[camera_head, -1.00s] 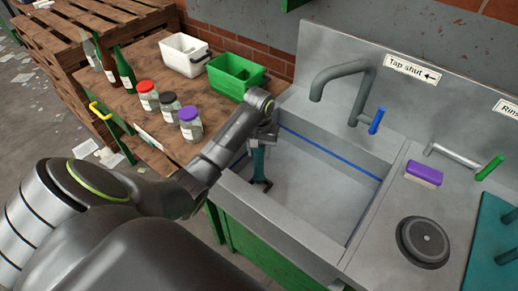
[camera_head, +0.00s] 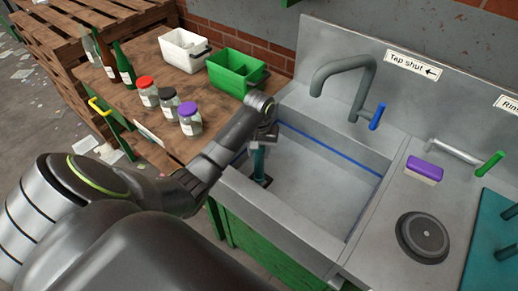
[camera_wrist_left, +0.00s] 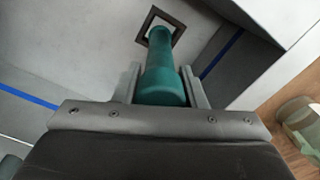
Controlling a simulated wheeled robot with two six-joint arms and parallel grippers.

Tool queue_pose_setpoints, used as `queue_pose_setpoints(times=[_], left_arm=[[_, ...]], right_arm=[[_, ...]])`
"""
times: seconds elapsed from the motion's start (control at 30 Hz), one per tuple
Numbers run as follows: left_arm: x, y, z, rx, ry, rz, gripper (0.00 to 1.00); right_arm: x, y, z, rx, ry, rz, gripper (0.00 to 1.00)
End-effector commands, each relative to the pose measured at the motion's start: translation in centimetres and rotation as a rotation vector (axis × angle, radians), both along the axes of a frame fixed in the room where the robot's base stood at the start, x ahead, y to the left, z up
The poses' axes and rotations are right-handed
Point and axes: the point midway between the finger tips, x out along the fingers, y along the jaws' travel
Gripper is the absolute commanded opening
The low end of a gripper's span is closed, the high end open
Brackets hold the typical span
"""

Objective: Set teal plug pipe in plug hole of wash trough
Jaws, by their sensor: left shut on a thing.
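My left gripper (camera_head: 262,140) is over the near left corner of the wash trough (camera_head: 318,199). It is shut on the upper part of the teal plug pipe (camera_head: 258,161), which also shows between the fingers in the left wrist view (camera_wrist_left: 163,72). The pipe points down, roughly upright. Its far end overlaps the dark square plug hole (camera_wrist_left: 176,20) in the left wrist view; I cannot tell whether it is inside or just above. In the head view the dark hole (camera_head: 264,182) shows at the pipe's foot. My right gripper is not in view.
The tap (camera_head: 345,80) with a blue lever stands behind the trough. A green bin (camera_head: 236,75), a white bin (camera_head: 185,53) and several jars and bottles are on the wooden table. A purple sponge (camera_head: 425,168) and a dark round disc (camera_head: 422,237) lie right of the trough.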

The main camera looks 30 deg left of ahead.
Motion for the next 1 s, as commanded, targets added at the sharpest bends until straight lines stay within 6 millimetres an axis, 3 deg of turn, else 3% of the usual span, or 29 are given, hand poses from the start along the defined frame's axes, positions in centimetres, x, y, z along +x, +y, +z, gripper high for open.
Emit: queue_pose_setpoints(times=[1.0], left_arm=[[0.0, 0.0, -1.1, 0.001, -0.001, -0.001, 0.21]], right_arm=[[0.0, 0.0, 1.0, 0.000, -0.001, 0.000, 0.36]])
